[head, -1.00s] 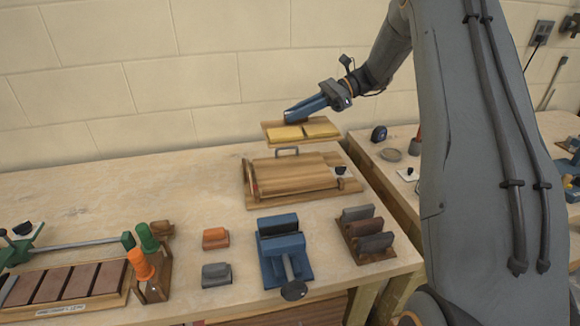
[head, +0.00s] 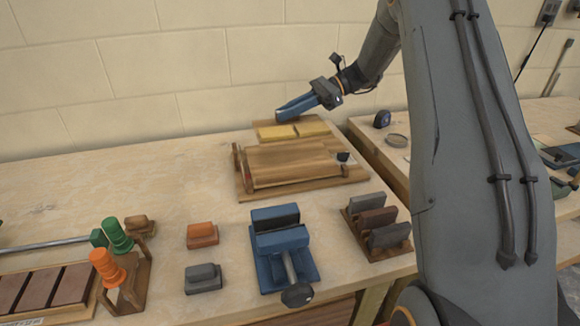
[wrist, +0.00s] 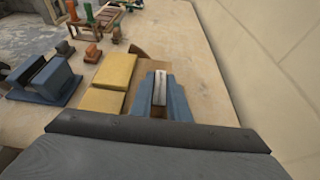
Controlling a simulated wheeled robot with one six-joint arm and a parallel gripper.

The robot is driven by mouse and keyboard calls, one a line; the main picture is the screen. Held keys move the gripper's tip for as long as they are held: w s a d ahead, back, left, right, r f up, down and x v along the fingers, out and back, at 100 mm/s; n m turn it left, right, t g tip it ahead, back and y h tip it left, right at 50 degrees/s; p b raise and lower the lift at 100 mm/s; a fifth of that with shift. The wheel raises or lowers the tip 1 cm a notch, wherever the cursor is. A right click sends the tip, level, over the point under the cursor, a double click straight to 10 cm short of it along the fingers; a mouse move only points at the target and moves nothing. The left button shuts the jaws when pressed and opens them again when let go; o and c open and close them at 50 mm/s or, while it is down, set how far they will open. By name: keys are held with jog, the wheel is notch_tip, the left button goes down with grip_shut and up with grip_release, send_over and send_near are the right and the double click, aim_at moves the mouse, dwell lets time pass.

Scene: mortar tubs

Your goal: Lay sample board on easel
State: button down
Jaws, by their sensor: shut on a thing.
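The sample board (head: 270,123) is a wooden plate with two yellow panels. My gripper (head: 283,113) is shut on it near its far edge. In the wrist view the board (wrist: 140,74) lies left of the blue fingers (wrist: 160,92), with a pale strip between them. The easel (head: 295,167) is a low sloped wooden stand with a flat base on the bench. The board is right at the easel's far upper edge. I cannot tell whether they touch. I cannot make out the easel in the wrist view.
A blue vise (head: 283,245), a rack of sanding blocks (head: 377,222), an orange block (head: 202,235) and a grey block (head: 203,278) stand in front. Green and orange-handled tools (head: 117,250) are at left. A wall is behind. The bench's back left is clear.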

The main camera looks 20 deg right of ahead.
aim_at(288, 154)
jog(key=shift+f+p, duration=1.05)
jog(key=shift+f, duration=4.15)
jog(key=shift+f, duration=0.1)
jog(key=c, duration=1.7)
grip_release()
jog(key=b+v, duration=0.3)
jog(key=v, duration=0.8)
jog(key=shift+w+d+b, duration=0.1)
jog(key=shift+b, duration=0.2)
jog(key=shift+d+r, duration=0.25)
jog(key=shift+d, duration=0.15)
